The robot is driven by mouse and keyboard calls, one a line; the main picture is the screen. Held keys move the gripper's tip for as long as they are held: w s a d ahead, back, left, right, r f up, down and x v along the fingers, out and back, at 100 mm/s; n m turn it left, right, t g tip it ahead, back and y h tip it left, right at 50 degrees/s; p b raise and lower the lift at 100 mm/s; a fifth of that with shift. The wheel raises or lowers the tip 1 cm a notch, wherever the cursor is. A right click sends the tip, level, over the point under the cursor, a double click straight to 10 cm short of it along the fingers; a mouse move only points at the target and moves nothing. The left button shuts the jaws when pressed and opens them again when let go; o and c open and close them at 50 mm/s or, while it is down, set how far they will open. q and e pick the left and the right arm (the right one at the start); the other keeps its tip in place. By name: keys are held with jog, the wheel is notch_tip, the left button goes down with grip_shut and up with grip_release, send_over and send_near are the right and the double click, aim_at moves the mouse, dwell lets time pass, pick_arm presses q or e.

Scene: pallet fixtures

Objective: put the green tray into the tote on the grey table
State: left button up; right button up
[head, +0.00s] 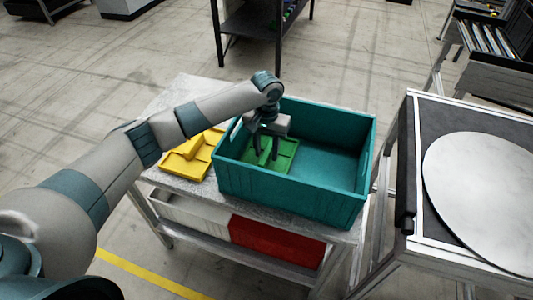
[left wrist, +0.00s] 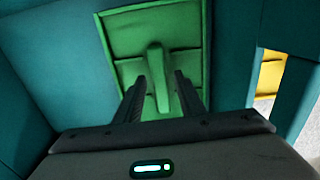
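The green tray (head: 285,160) lies inside the teal tote (head: 295,192), at its left end. The tote stands on the grey table (head: 185,97). My left gripper (head: 265,155) reaches down into the tote, right over the tray. In the left wrist view its fingers (left wrist: 162,85) are apart, one on each side of the raised bar of the green tray (left wrist: 157,60), with gaps visible beside the bar. Whether the fingertips touch the tray I cannot tell. My right gripper is in neither view.
Yellow trays (head: 190,157) lie on the table left of the tote. A white bin (head: 190,215) and a red bin (head: 275,243) sit on the shelf below. A framed table with a round pale disc (head: 485,190) stands at the right.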

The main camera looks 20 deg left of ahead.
aim_at(267, 152)
pick_arm(q)
notch_tip(267, 152, up, 11)
jog(key=b, duration=0.2)
jog(key=shift+f+b, duration=0.15)
jog(key=shift+b, duration=0.15)
